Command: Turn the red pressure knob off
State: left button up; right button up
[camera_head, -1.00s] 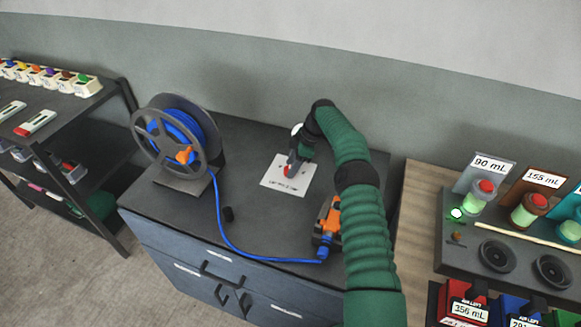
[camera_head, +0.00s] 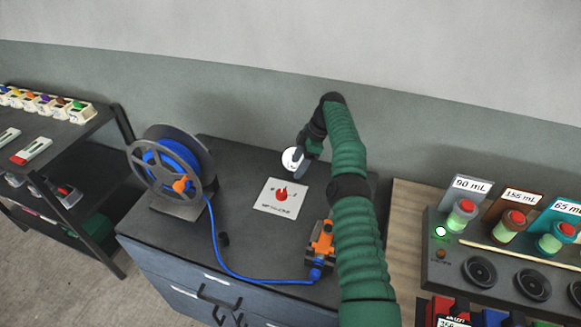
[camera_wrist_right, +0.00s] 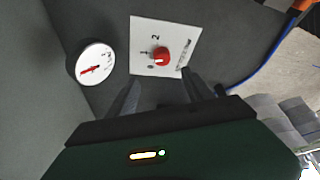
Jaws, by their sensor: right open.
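The red pressure knob (camera_head: 281,194) sits on a white square plate (camera_head: 266,207) on the dark cabinet top. In the right wrist view the knob (camera_wrist_right: 161,55) shows with marks including 1 and 2 beside it, and its white pointer line is toward the lower side. A round white gauge (camera_wrist_right: 92,64) with a red needle is left of the plate; it also shows in the head view (camera_head: 291,159), partly behind my gripper. My right gripper (camera_head: 301,170) is open and empty, above and behind the knob, apart from it. Its two fingers (camera_wrist_right: 158,88) straddle the knob's near side in the wrist view. My left gripper is not in view.
A reel of blue hose (camera_head: 165,170) stands at the cabinet's left. The hose runs along the front to an orange tool (camera_head: 321,240) near my right forearm. A wooden bench with colored jars (camera_head: 461,215) is at right, a dark shelf (camera_head: 90,130) at left.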

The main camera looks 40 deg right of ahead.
aim_at(281, 192)
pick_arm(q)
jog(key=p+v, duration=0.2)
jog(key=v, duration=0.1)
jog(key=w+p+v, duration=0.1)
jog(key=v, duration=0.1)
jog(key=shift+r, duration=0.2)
pick_arm(e)
jog(key=v, duration=0.3)
jog(key=shift+s+d+r, duration=0.1)
jog(key=shift+d+r, duration=0.05)
jog(key=shift+r, duration=0.05)
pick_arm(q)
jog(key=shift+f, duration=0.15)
pick_arm(e)
jog(key=shift+f, duration=0.1)
